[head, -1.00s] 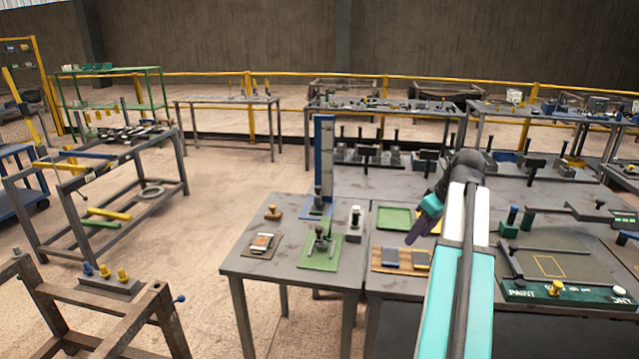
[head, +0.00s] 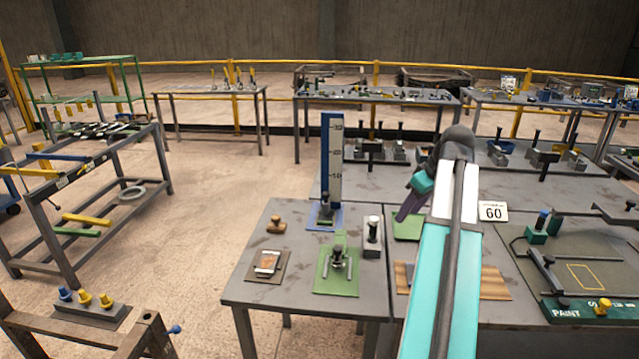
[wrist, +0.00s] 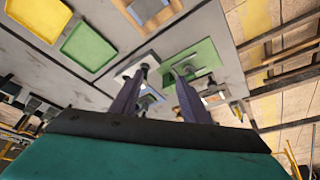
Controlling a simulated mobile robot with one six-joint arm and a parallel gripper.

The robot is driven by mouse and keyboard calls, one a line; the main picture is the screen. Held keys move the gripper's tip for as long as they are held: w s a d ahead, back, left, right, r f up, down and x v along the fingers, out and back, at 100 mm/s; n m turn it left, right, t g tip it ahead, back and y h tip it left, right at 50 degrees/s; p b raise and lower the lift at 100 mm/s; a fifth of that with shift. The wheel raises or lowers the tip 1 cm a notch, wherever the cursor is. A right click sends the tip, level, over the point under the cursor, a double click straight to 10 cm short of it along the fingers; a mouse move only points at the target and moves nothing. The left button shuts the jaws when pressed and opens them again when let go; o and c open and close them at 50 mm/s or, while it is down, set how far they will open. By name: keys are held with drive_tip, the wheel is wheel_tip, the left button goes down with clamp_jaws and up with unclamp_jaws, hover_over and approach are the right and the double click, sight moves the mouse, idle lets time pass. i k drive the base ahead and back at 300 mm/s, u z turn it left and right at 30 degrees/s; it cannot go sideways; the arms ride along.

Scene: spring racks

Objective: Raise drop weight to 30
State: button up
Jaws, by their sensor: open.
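The drop-weight stand is a tall blue post with a white scale (head: 335,150) reading 10, 20 and 30 upward, at the back left of the near table. A small dark block, apparently the weight (head: 326,212), sits at the foot of the post on a blue base, below the 10 mark. My gripper (head: 403,214) is to the right of the post, above the table, apart from it. In the wrist view my gripper (wrist: 158,92) is open, with nothing visible between its two dark fingers. I cannot make out the post there.
A 60 card (head: 493,211) stands right of my arm.

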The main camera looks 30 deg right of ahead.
sight(325, 205)
drive_tip(key=u, duration=0.05)
drive_tip(key=i, duration=1.15)
